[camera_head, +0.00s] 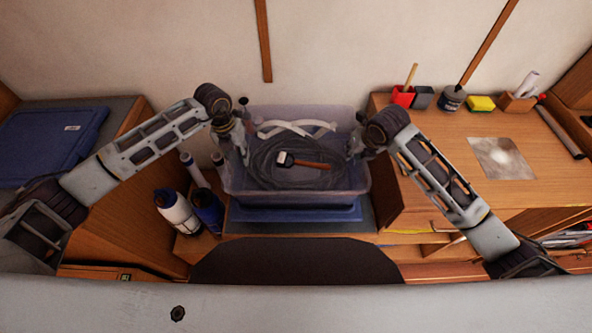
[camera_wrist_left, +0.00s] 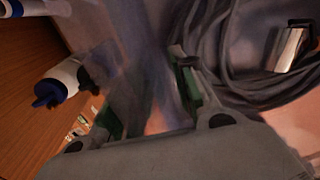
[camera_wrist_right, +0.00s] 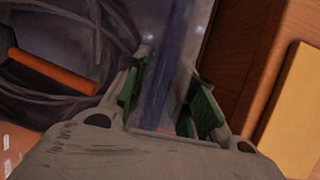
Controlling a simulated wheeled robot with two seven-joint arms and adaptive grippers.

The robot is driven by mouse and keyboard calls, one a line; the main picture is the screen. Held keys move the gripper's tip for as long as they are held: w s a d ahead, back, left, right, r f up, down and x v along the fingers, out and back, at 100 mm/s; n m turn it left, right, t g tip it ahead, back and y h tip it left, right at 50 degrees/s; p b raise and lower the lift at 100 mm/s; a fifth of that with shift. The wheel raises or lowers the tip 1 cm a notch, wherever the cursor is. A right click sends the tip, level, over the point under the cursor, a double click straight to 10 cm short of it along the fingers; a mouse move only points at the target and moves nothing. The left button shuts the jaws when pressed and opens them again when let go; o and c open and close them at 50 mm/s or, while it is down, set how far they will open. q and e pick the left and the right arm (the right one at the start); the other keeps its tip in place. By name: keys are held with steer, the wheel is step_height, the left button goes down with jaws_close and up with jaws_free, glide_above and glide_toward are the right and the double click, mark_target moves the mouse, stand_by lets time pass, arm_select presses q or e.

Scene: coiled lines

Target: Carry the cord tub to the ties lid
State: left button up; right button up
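The cord tub (camera_head: 296,190) is a translucent bluish tub in the middle of the head view, holding a coil of grey cord (camera_head: 262,160) and a brush-like tool with an orange handle (camera_head: 305,163). My left gripper (camera_head: 238,150) is at its left wall; in the left wrist view (camera_wrist_left: 150,105) its fingers stand apart on either side of the wall. My right gripper (camera_head: 358,150) is at the right wall; in the right wrist view (camera_wrist_right: 168,92) its fingers also straddle the wall with a gap. A blue lid with a white label (camera_head: 45,140), likely the ties lid, lies at the left.
A blue lid-like surface (camera_head: 295,212) is under the tub. Bottles (camera_head: 178,210) stand to its left. A wooden desk (camera_head: 430,135) at right holds a red cup (camera_head: 403,96), a yellow block (camera_head: 481,103) and a grey sheet (camera_head: 502,158). The wall is close behind.

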arm_select(q)
steer(key=shift+a+r, duration=0.2)
steer(key=shift+r, duration=1.8)
steer(key=shift+a+r, duration=0.2)
steer(key=shift+r, duration=1.75)
steer(key=shift+a+r, duration=0.2)
steer(key=shift+r, duration=1.8)
arm_select(e)
steer(key=shift+r, duration=0.1)
steer(key=shift+v, duration=5.95)
